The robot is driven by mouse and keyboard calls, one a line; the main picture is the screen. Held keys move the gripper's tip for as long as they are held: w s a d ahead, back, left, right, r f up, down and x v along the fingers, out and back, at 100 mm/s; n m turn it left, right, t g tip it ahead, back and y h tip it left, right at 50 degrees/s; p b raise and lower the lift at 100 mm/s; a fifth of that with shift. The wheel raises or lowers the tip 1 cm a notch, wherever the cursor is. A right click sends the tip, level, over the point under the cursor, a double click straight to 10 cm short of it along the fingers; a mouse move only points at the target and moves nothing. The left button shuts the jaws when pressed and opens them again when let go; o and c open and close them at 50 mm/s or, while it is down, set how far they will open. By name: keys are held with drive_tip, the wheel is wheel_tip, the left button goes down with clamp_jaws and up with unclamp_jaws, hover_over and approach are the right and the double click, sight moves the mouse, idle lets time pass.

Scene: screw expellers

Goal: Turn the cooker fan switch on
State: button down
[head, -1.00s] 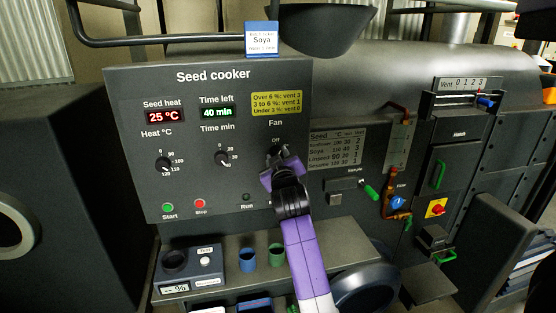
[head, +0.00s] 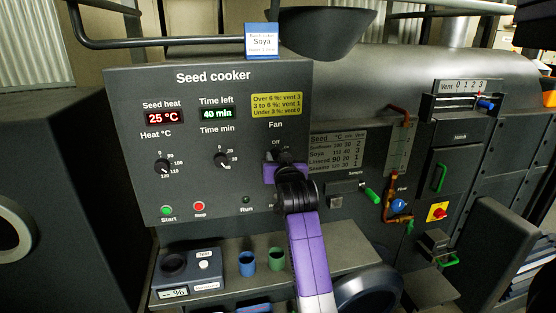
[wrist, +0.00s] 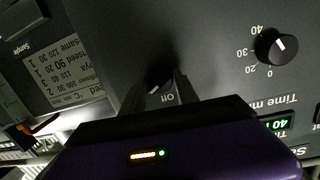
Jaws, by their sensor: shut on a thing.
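The seed cooker panel (head: 130,130) faces me, with "Fan" and "Off" lettering at its right side. The fan switch (wrist: 157,86) is a dark knob, in shadow between my fingertips in the wrist view. A pale pointer mark on it looks slanted, off to one side of the "Off" label; its exact setting is hard to tell. In the head view the switch is mostly hidden by my gripper (head: 282,157), which is at the panel just below "Off". My gripper is shut on the fan switch.
The heat knob (head: 162,167) and time knob (head: 222,161) are to the left. Below them are the green start button (head: 167,211) and red stop button (head: 199,206). A shelf with a moisture tester (head: 188,270) and blue and green cups (head: 276,258) juts out below.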

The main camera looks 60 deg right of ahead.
drive_tip(key=shift+w+a, duration=0.1)
drive_tip(key=c, duration=0.9)
unclamp_jaws()
drive_tip(key=shift+c, duration=0.2)
drive_tip(key=f+b+v, duration=0.1)
drive_tip(key=v, duration=0.6)
drive_tip(key=shift+s+a+r+b, duration=0.3)
drive_tip(key=shift+a+r+b, duration=0.05)
drive_tip(key=shift+r, duration=0.15)
